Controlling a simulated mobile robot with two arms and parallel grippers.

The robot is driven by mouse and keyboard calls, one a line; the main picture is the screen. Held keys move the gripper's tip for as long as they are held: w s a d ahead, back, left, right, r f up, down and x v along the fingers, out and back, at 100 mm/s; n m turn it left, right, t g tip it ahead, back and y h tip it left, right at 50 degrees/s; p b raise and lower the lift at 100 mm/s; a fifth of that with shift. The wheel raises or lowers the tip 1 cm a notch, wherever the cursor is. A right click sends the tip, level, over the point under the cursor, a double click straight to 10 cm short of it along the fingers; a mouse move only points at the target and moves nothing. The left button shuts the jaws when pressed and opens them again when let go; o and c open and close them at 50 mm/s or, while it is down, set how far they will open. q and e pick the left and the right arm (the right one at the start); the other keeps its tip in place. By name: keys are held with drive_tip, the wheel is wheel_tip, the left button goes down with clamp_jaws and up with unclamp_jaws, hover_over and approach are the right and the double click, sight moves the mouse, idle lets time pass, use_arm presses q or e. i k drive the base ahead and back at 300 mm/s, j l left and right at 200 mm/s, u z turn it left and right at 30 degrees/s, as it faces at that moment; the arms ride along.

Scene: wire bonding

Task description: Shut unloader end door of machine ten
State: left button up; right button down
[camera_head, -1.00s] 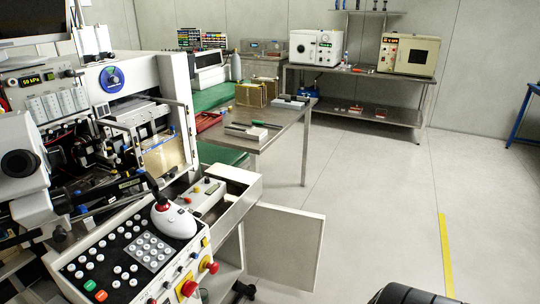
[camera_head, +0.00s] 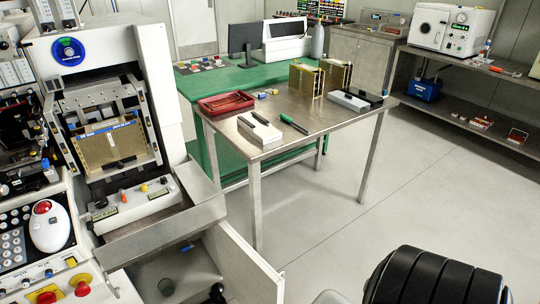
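The wire-bonding machine (camera_head: 153,75) fills the left side of the head view. A pale flat door panel (camera_head: 240,268) stands swung out from the lower cabinet at its right end, below the metal tray (camera_head: 160,235). The door is open and seen at a steep angle; its lower part is cut off by the picture edge. The cabinet opening (camera_head: 180,278) shows beside it. No machine number is readable. Neither of my grippers is in view, and nothing touches the door.
A steel table (camera_head: 325,115) with a red tray (camera_head: 228,103) and brass-coloured magazines stands behind the door. A green bench (camera_head: 200,85) is farther back. Open grey floor (camera_head: 340,230) lies right of the door. A black ribbed part of mine (camera_head: 435,278) shows at bottom right.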

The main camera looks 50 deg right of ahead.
sight(248, 276)
drive_tip(key=l+u, duration=0.1)
drive_tip(key=l, duration=0.4)
drive_tip(key=k+l+u, duration=0.1)
drive_tip(key=l, duration=0.35)
drive_tip(key=l+u, duration=0.1)
drive_tip(key=l, duration=0.4)
drive_tip(key=k+l+u, duration=0.1)
drive_tip(key=l, duration=0.35)
drive_tip(key=k+l+u, duration=0.1)
drive_tip(key=l, duration=0.35)
drive_tip(key=k+l+u, duration=0.1)
drive_tip(key=l, duration=0.35)
drive_tip(key=k, duration=0.1)
